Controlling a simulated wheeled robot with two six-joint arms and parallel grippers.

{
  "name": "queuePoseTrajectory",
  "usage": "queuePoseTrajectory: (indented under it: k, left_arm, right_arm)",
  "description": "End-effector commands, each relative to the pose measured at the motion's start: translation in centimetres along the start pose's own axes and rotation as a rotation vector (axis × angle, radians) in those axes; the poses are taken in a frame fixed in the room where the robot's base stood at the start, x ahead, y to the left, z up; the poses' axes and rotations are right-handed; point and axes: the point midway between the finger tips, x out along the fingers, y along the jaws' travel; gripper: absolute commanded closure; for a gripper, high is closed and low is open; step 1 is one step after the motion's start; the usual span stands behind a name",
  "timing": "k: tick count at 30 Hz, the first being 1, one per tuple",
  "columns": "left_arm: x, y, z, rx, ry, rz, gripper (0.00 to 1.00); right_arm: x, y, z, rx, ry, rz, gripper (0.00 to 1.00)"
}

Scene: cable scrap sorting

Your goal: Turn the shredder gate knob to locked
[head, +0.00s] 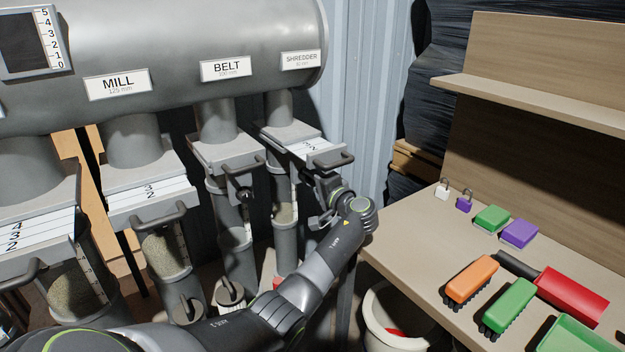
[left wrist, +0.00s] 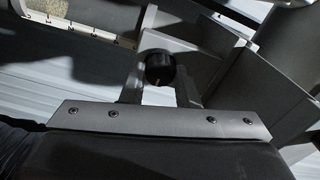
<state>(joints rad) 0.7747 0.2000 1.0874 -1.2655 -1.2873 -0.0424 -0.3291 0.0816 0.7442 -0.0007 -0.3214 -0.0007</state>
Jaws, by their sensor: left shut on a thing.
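The shredder gate (head: 316,147) is a grey slide plate with a white numbered scale and a bar handle, below the SHREDDER label (head: 300,60). My left gripper (head: 325,208) is just under this gate, at the end of my left arm. In the left wrist view, a round black knob (left wrist: 160,66) sits between the two fingers of my left gripper (left wrist: 159,80), which is shut on it. A small pale mark shows on the knob's lower part. In the head view the knob is hidden by the gripper. My right gripper is not in view.
The belt gate (head: 225,150) and mill gate (head: 150,195) stand to the left with handles sticking out. A wooden bench (head: 420,255) with brushes, padlocks and a red dustpan (head: 573,294) is at right. A white bin (head: 378,335) stands below the bench.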

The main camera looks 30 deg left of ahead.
Motion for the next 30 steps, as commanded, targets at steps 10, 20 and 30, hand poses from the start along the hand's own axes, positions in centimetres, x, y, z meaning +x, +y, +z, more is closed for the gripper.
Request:
queuePoseTrajectory:
  k: [10,20,30]
  left_arm:
    - [0.0,0.0,0.0,0.000,0.000,0.001,0.50]
    - [-1.9,0.2,-0.1,-0.002,0.004,0.002,0.50]
    - [-10.0,0.3,0.0,-0.002,0.003,0.006,0.50]
  right_arm:
    - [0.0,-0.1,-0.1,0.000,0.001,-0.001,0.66]
    - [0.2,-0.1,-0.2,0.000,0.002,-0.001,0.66]
    - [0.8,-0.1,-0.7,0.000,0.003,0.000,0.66]
